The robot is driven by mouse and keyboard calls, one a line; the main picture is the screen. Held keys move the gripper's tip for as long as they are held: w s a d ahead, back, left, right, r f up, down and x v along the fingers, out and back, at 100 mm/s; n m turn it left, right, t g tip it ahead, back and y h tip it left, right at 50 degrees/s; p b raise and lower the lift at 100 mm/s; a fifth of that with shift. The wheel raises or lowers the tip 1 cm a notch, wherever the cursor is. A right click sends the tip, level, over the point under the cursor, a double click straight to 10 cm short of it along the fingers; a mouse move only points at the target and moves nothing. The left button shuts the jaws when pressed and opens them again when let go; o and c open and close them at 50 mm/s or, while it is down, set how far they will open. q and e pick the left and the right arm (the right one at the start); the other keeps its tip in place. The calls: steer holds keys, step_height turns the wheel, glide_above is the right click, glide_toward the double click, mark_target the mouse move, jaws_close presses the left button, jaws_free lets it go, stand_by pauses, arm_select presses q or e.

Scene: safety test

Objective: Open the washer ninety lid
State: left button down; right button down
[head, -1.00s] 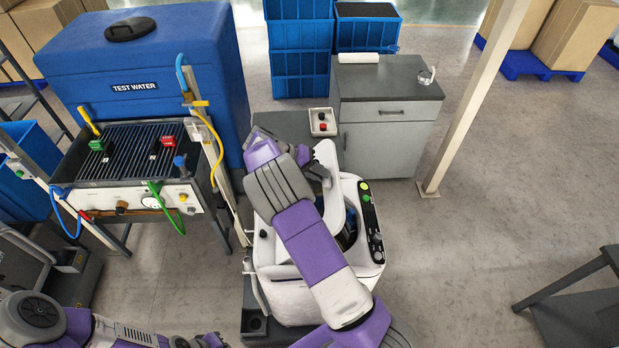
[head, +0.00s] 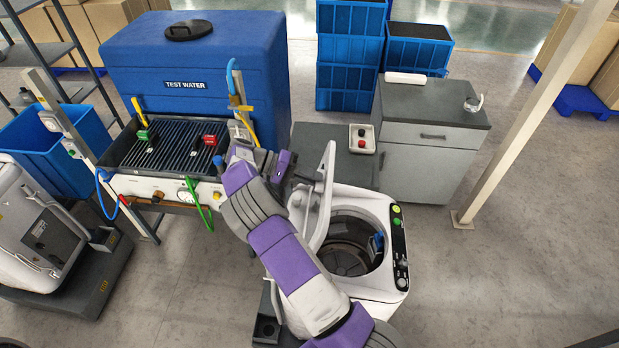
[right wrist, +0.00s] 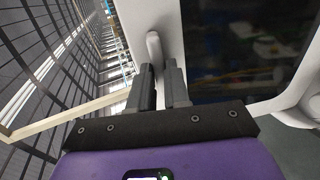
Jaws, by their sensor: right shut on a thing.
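The white washer (head: 372,284) stands at the lower middle of the head view, with a dark control panel (head: 399,245) on its right. Its lid (head: 325,195) is raised and stands steeply on the left of the round opening, showing the metal drum (head: 345,262). A small blue thing (head: 377,242) shows at the drum's right side. My right gripper (head: 306,180) is at the lid's left face, shut on the lid handle. The pale handle (right wrist: 153,46) shows at the fingertips (right wrist: 160,72) in the right wrist view. My left gripper is out of view.
A blue test water tank (head: 200,65) and a grilled bench (head: 175,135) with hoses stand left of the washer. A grey cabinet (head: 430,160) and blue crates (head: 350,75) are behind it. A pale post (head: 530,115) stands at right. Floor right of the washer is clear.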

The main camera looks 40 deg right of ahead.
steer(key=shift+a+f, duration=0.2)
steer(key=shift+f, duration=0.1)
steer(key=c, duration=1.4)
jaws_free()
steer(key=shift+o, duration=1.4)
steer(key=shift+w+r, duration=0.1)
steer(key=v, duration=0.7)
steer(key=shift+w+a, duration=0.2)
